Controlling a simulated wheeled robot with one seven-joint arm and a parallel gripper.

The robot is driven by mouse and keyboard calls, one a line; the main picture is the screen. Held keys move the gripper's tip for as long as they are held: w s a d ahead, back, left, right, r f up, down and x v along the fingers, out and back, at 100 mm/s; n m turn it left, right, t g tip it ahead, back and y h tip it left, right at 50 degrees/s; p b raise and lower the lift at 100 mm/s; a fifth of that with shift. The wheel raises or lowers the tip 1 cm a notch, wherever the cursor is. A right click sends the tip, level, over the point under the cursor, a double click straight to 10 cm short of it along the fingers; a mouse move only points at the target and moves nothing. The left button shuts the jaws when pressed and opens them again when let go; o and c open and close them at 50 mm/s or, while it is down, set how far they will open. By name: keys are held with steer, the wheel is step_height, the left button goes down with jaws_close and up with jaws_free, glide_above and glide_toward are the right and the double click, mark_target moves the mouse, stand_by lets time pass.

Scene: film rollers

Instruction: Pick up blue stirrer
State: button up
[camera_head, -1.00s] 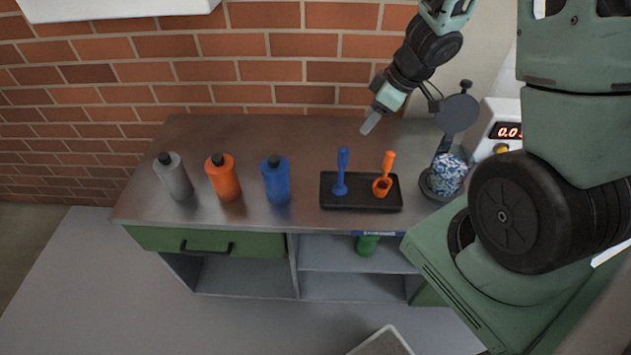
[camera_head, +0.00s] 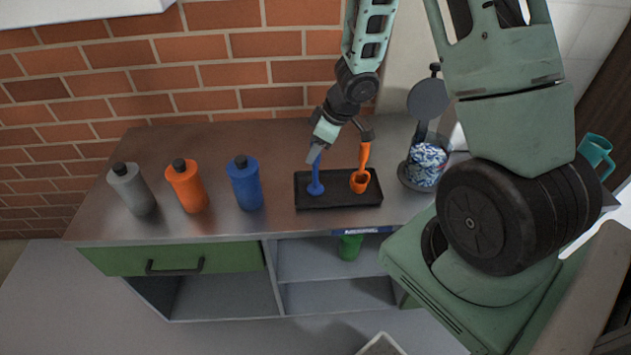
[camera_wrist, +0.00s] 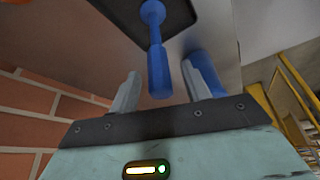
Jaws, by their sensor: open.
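The blue stirrer (camera_head: 316,178) stands upright on the black tray (camera_head: 340,205), at its left side. My gripper (camera_head: 316,152) is at the top of the stirrer's handle in the head view, which partly hides the handle. In the wrist view, the stirrer (camera_wrist: 157,62) has its handle end in the gap between the two fingers of my gripper (camera_wrist: 160,88). The fingers are open, with a gap on both sides of the handle. An orange ladle-like tool (camera_head: 361,172) stands on the same tray to the right.
A grey bottle (camera_head: 132,190), an orange bottle (camera_head: 187,187) and a blue bottle (camera_head: 245,184) stand in a row left of the tray. A container of blue and white pieces (camera_head: 427,166) stands to the right. A brick wall (camera_head: 180,80) rises behind the counter.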

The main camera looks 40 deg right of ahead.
mark_target(316, 168)
steer(key=x, duration=0.2)
steer(key=shift+w+f+b, duration=0.15)
steer(key=shift+f+b, duration=0.25)
steer(key=c, duration=1)
steer(key=shift+r, duration=0.1)
